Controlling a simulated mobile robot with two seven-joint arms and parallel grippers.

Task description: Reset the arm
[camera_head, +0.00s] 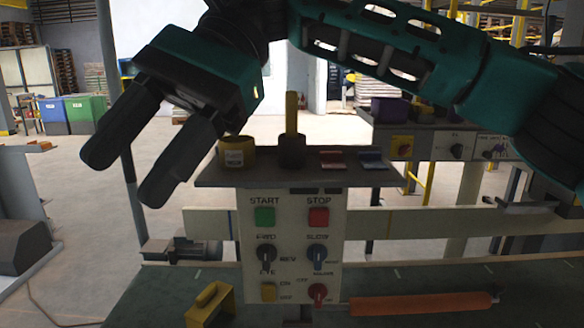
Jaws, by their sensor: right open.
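My right arm, teal and black, comes in from the right across the top of the view. Its gripper (133,155) is open and empty, its two dark fingers pointing down and left. It hangs in front of and to the left of a control panel (290,220). My left gripper does not show.
A shelf (215,178) on top of the panel holds a yellow tape roll (236,153), a dark cup with a yellow stick (291,112) and small red and blue pieces. An orange roll (420,304) and a yellow handled item (210,303) lie on the green surface below.

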